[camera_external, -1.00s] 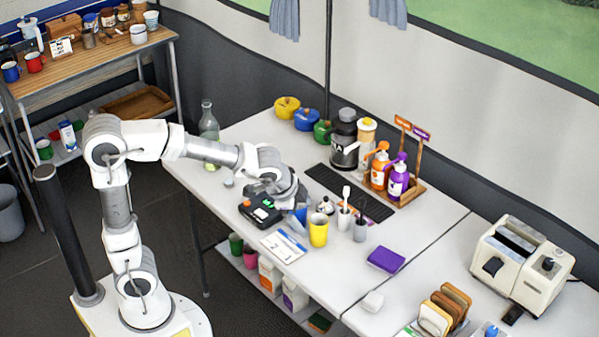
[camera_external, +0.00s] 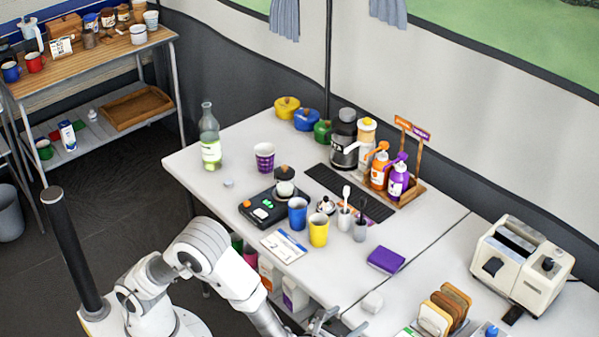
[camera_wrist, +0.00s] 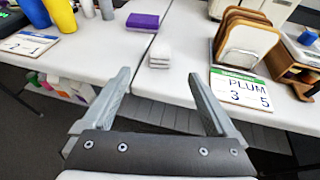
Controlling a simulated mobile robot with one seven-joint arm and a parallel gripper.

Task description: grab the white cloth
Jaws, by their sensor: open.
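The white cloth (camera_external: 372,302) is a small folded block near the front edge of the white table, close to the seam between two tabletops. In the wrist view the white cloth (camera_wrist: 160,54) lies ahead of and between my fingertips, apart from them. My gripper (camera_wrist: 158,76) is open, with nothing between its fingers. In the external view my gripper (camera_external: 328,322) is low at the bottom, just off the table's front edge and left of the cloth. Part of it is cut off by the frame.
A folded purple cloth (camera_external: 386,260) lies behind the white one. Yellow (camera_external: 318,230) and blue (camera_external: 298,213) cups stand to the left. A toaster (camera_external: 520,262) is farther right.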

